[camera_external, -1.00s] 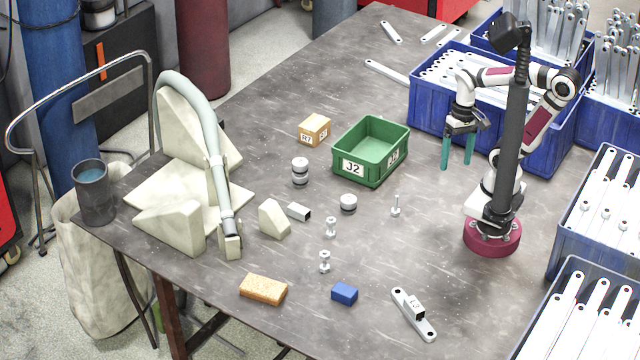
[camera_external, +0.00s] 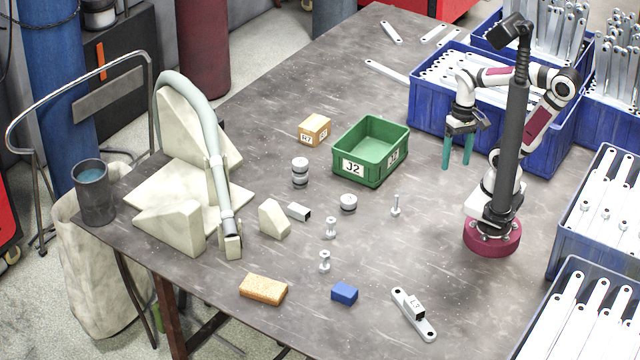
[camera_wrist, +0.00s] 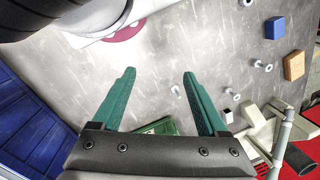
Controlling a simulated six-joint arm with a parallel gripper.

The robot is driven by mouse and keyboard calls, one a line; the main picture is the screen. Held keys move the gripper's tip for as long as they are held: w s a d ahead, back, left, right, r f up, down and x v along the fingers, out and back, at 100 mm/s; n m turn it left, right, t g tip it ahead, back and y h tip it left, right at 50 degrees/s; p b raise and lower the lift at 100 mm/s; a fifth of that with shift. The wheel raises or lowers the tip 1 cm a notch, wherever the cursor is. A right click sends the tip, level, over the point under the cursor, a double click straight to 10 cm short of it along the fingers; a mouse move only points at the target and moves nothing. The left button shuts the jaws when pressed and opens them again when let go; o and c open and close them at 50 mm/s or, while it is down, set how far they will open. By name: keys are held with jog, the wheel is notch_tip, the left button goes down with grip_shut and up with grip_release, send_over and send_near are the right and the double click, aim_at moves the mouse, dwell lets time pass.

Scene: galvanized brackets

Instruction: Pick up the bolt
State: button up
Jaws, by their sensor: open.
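The bolt (camera_external: 395,205) stands upright on the table, shank up, right of the centre and in front of the green bin. In the wrist view a small bolt-like piece (camera_wrist: 175,90) shows close to the right finger. My gripper (camera_external: 457,167) is open and empty, raised above the table to the right of and behind the bolt.
The green bin (camera_external: 346,179) labelled J2 stands left of my gripper. Blue crates (camera_external: 425,118) line the right side.

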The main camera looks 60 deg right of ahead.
jog(key=c, duration=0.3)
jog(key=m+h, duration=0.2)
jog(key=m, duration=0.7)
send_over(396, 210)
notch_tip(396, 210, down, 4)
jog(key=shift+s+f, duration=0.15)
jog(key=shift+f, duration=0.05)
jog(key=shift+c, duration=0.2)
jog(key=f, duration=1.5)
jog(key=shift+w+d+f, duration=0.25)
jog(key=shift+w+d, duration=0.05)
